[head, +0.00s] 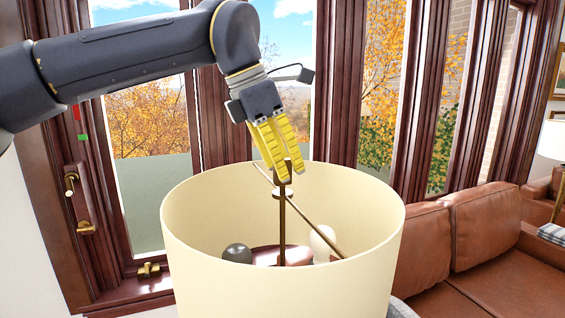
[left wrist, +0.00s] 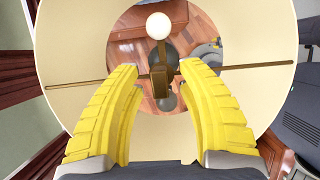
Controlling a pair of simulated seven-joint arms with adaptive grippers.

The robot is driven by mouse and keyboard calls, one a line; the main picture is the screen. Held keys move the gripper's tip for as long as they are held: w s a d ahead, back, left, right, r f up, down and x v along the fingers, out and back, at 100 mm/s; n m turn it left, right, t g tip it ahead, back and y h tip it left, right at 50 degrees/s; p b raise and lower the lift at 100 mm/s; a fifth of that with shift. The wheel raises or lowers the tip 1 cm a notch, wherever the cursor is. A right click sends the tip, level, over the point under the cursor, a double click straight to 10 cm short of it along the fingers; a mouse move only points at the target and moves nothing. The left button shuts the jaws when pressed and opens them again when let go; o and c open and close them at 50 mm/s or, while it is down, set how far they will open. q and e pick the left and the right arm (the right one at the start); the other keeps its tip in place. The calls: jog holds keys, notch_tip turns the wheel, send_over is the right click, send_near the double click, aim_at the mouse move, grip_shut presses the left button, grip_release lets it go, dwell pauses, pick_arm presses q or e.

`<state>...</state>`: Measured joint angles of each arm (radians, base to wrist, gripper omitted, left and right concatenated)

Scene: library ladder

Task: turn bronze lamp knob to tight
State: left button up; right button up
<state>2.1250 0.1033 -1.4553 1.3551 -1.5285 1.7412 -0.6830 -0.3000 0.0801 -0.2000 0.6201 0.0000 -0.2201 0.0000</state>
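The cream lampshade (head: 185,245) stands in the middle of the head view, open at the top. The bronze knob (head: 285,176) tops its central rod, above the thin cross bar (head: 317,235). My left gripper (head: 283,174) comes down from above, with its yellow fingers around the knob's level and partly hiding it. In the left wrist view, the knob (left wrist: 159,83) shows between and just beyond the fingertips (left wrist: 160,69). The fingers are apart, with a visible gap on each side of the knob. My right gripper is in neither view.
A white bulb (head: 323,243) and a dark bulb (head: 237,253) sit inside the shade, below its rim. A brown leather sofa (head: 485,250) stands at the right. Windows with dark wooden frames (head: 345,80) are behind the lamp.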

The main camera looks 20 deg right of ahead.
pick_arm(q)
jog(key=shift+r, duration=0.1)
jog(key=v, duration=1.2)
dwell(0.4)
